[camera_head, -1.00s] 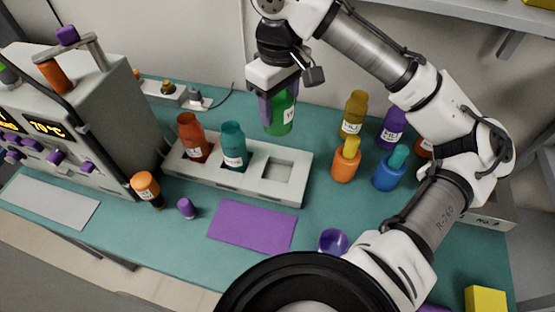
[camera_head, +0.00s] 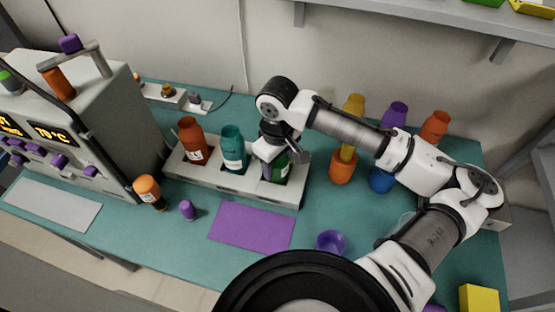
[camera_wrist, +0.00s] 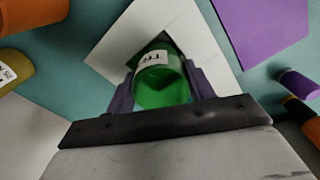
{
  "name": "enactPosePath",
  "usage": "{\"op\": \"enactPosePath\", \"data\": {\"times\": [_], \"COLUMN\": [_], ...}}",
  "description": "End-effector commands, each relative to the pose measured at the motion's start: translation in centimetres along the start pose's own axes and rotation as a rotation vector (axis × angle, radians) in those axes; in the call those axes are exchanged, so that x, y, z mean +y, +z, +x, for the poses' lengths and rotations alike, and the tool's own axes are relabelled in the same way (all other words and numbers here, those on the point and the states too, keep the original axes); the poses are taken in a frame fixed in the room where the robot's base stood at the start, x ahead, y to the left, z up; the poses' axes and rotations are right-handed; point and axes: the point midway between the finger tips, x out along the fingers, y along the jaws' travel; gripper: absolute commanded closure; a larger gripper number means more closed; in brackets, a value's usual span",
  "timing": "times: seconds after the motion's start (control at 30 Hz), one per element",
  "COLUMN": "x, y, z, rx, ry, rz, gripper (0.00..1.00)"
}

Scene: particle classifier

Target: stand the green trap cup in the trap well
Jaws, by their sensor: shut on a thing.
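The green trap cup (camera_head: 282,170) is held upright by my gripper (camera_head: 274,172) at the right-hand well of the pale rack (camera_head: 240,183). In the wrist view the green cup (camera_wrist: 162,88) has a white label and sits between the two fingers of my gripper (camera_wrist: 160,84). The dark opening of the trap well (camera_wrist: 148,42) shows around its far end, inside the white rack. The cup's lower part appears at or inside the opening. Its base is hidden, so I cannot tell whether it rests on the well floor.
A red bottle (camera_head: 192,142) and a teal bottle (camera_head: 232,150) stand in the rack's other wells. An orange cup (camera_head: 343,170) stands to the right. A purple mat (camera_head: 252,226) lies in front, and a grey machine (camera_head: 110,115) is on the left.

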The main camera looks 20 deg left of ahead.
Motion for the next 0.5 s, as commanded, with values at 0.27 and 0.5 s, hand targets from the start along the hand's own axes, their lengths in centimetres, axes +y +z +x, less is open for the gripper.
{"op": "enactPosePath", "data": {"times": [0.27, 0.5], "x": [0.00, 0.00], "y": [-0.02, -0.01], "z": [0.15, 0.47], "rx": [0.001, 0.001], "ry": [0.000, 0.000], "rz": [0.000, 0.000], "gripper": [0.70, 0.34]}}
